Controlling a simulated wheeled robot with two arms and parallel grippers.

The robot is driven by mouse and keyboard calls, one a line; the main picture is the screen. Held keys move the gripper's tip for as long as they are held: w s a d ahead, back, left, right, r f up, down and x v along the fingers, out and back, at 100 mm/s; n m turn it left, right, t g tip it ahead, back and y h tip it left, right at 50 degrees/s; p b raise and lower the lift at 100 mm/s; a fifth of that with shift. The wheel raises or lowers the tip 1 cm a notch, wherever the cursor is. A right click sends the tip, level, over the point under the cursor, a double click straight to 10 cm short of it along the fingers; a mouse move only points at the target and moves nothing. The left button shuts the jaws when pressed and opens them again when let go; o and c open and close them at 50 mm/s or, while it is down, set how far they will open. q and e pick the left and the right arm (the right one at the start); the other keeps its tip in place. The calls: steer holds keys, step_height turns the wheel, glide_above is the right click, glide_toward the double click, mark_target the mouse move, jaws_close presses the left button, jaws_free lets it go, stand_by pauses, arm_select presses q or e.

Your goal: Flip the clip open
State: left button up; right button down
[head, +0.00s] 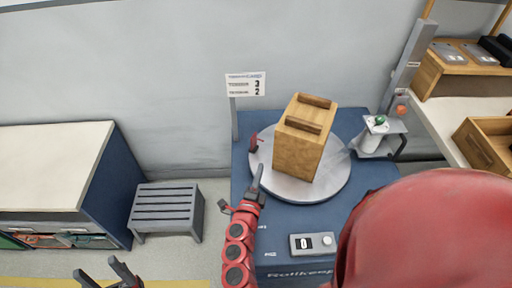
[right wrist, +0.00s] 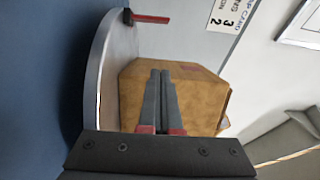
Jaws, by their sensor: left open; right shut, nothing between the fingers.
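A small red clip (head: 254,143) sits at the left rim of the round grey turntable (head: 327,188). In the right wrist view the clip (right wrist: 150,18) is a red bar with a dark end at the disc's edge. A tan wooden block (head: 297,155) with two darker strips on top stands on the turntable. My right gripper (head: 259,170) is shut and empty, just below the clip in the head view and apart from it. In the right wrist view its fingers (right wrist: 160,73) overlap the block (right wrist: 205,95); contact cannot be told. My left gripper (head: 104,270) is open and empty at bottom left.
The turntable rests on a blue cabinet (head: 275,235) with a counter box (head: 313,244). A sign (head: 246,85) stands behind. A post with a green-button stand (head: 379,124) is at right. A grey slatted stool (head: 166,208) and a white-topped bench (head: 50,165) are left.

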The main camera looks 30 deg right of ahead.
mark_target(254, 141)
steer(key=p+x, duration=0.1)
steer(key=x, duration=0.9)
steer(key=shift+w+d+r, duration=0.15)
steer(key=shift+w+d, duration=0.05)
steer(key=shift+w+a+p, duration=0.35)
steer(key=shift+w+a, duration=0.75)
steer(key=shift+w, duration=0.15)
steer(key=shift+w+a, duration=0.2)
steer(key=shift+w, duration=0.05)
steer(key=shift+w+a+n+p, duration=0.15)
steer(key=shift+n+p, duration=0.15)
steer(key=shift+p, duration=0.35)
